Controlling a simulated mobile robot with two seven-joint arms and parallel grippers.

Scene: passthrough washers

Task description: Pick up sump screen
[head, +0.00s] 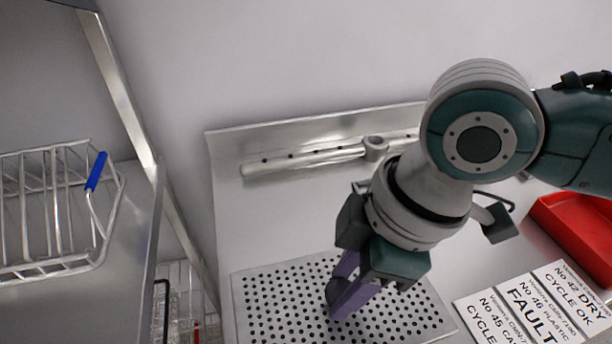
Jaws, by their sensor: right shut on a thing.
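The sump screen (275,310) is a flat grey perforated metal plate in the lower middle of the head view. It lies on or just above the steel worktop; I cannot tell which. My right gripper (343,294) reaches down over its middle. Its purple fingers are shut on a dark knob-like part at the screen, and the fingers and wrist hide some of the plate behind them. My left gripper is out of view.
A pale spray arm (310,158) lies along the back of the steel surface (240,225). A red tray (582,235) and printed cards (530,308) are at right. A wire rack (50,215) with a blue handle (96,171) stands at left, beside a metal post (125,85).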

